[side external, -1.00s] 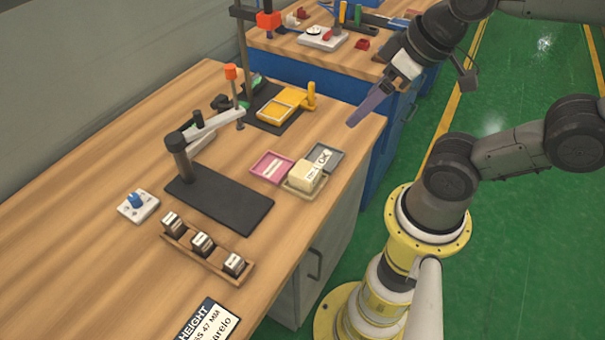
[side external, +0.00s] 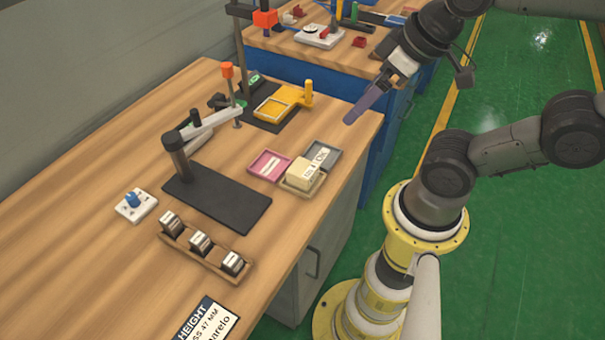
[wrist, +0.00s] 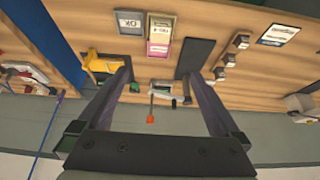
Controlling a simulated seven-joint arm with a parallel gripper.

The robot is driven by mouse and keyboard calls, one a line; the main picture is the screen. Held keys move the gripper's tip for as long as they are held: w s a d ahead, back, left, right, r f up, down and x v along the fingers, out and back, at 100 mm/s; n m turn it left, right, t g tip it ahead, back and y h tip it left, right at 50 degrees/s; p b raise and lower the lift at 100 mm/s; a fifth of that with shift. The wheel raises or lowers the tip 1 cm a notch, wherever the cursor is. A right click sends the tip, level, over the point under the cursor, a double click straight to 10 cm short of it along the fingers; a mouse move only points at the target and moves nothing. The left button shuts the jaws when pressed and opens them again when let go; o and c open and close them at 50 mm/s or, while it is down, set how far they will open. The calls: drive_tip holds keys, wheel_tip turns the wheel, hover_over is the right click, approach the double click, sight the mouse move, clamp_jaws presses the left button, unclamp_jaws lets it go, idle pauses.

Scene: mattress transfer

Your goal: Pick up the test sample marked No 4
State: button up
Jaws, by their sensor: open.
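A cream block (side external: 303,173) with a white label sits in a beige tray (side external: 291,186) near the table's right edge. The label's print is too small to read surely as No 4. It also shows in the wrist view (wrist: 161,31), near the top. Three dark cubes with pale labels stand in a wooden rack (side external: 203,254) nearer the side camera; their marks are unreadable. My gripper (side external: 352,118) is above and to the right of the block, apart from everything. In the wrist view my gripper (wrist: 160,75) shows its two fingers wide apart with nothing held.
A pink tray (side external: 268,166) and a grey tray (side external: 329,153) flank the block. A black stand (side external: 215,197) with a pale arm rises left of them. A yellow fixture (side external: 285,103) stands behind. A white box with a blue knob (side external: 134,204) lies left. The front left tabletop is clear.

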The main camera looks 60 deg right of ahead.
drive_tip(key=n+g, duration=0.6)
drive_tip(key=n, duration=1.2)
hover_over(303, 168)
wheel_tip(303, 168, down, 11)
wheel_tip(303, 168, down, 14)
drive_tip(key=shift+r, duration=0.15)
drive_tip(key=c, duration=1.3)
